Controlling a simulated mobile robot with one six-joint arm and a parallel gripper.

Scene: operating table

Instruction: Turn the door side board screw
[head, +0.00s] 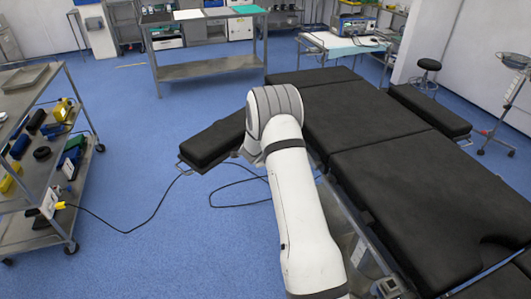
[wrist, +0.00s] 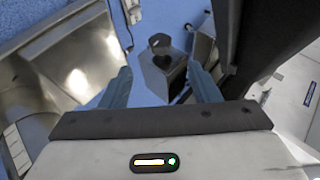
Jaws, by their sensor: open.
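In the wrist view a dark screw knob (wrist: 160,43) stands on a grey metal block (wrist: 162,75). My gripper (wrist: 160,72) is open, with one finger to the left and one to the right of the block as seen here. The knob shows beyond the fingertips, between them; I see no contact. In the head view my white arm reaches toward the operating table (head: 385,160), and hides my gripper and the screw. One black side board (head: 212,142) sticks out left of the table, another (head: 430,110) right. I cannot tell which is the door side.
In the wrist view a black pad (wrist: 275,35) is close on the right and a shiny metal surface (wrist: 75,60) on the left. A loaded trolley (head: 40,150) stands at the left in the head view. A black cable (head: 130,228) crosses the otherwise open blue floor.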

